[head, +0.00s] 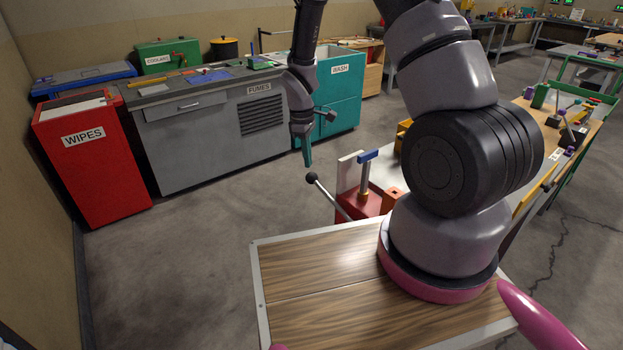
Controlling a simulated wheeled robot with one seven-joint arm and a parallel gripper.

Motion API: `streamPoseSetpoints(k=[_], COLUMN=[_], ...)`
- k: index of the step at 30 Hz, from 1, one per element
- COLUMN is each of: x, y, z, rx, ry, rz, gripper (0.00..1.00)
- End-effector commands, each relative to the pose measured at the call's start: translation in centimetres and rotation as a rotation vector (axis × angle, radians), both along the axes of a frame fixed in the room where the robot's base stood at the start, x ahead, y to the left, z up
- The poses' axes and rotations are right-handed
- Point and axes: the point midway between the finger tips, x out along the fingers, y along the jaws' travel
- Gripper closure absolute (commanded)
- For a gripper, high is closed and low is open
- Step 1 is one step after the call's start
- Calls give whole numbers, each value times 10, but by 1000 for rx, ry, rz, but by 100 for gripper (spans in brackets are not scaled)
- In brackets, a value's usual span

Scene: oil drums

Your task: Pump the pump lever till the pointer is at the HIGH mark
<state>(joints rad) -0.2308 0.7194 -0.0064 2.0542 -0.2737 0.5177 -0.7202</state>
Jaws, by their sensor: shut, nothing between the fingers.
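The pump lever (327,194) is a thin metal rod with a black ball knob at its upper left end. It slants down to the right toward a red pump body (360,206). A post with a blue top (367,158) stands on the red body. A pale upright panel (347,171) stands just behind; its face is turned away. I cannot see a pointer or a HIGH mark. My gripper (309,164) points down with its teal fingers shut and empty. Its tips show just above the knob; whether they touch it is unclear.
The pump stands at the near end of a long workbench (404,182), partly hidden by my arm. A grey FUMES cabinet (215,135), a red WIPES bin (92,158) and a teal WASH unit (338,100) line the back. Open floor (215,210) lies left of the pump.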

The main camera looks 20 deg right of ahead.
Motion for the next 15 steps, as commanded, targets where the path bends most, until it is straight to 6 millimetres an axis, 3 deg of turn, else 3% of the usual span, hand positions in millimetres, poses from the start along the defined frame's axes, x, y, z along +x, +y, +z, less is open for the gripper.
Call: streamPoseSetpoints(k=[6,15], x=[-1,-2], y=[-2,-4], z=[-25,-36], rx=[-1,-1], ry=[1,-1], rz=[0,-1], gripper=[100,100])
